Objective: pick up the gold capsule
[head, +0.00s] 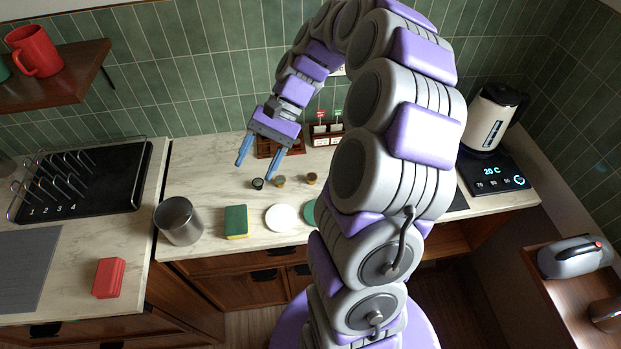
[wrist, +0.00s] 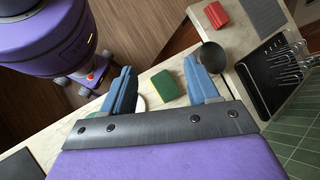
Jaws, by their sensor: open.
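Three small capsules stand in a row on the marble counter in the head view. The left one (head: 257,184) is dark, the middle one (head: 279,181) is brownish, and the right one (head: 311,178) is brownish gold. They are too small to tell surely which is the gold capsule. My gripper (head: 256,165) is open and empty, pointing down above the counter, just behind and above the left capsule. In the wrist view its two blue fingers (wrist: 158,70) are spread apart. No capsule shows there.
In front stand a green-yellow sponge (head: 236,221), a white round dish (head: 281,218) and a metal canister (head: 178,221). A wooden holder (head: 325,134) is against the wall. A black rack (head: 110,188) and red block (head: 109,278) are left. A kettle (head: 490,117) stands right.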

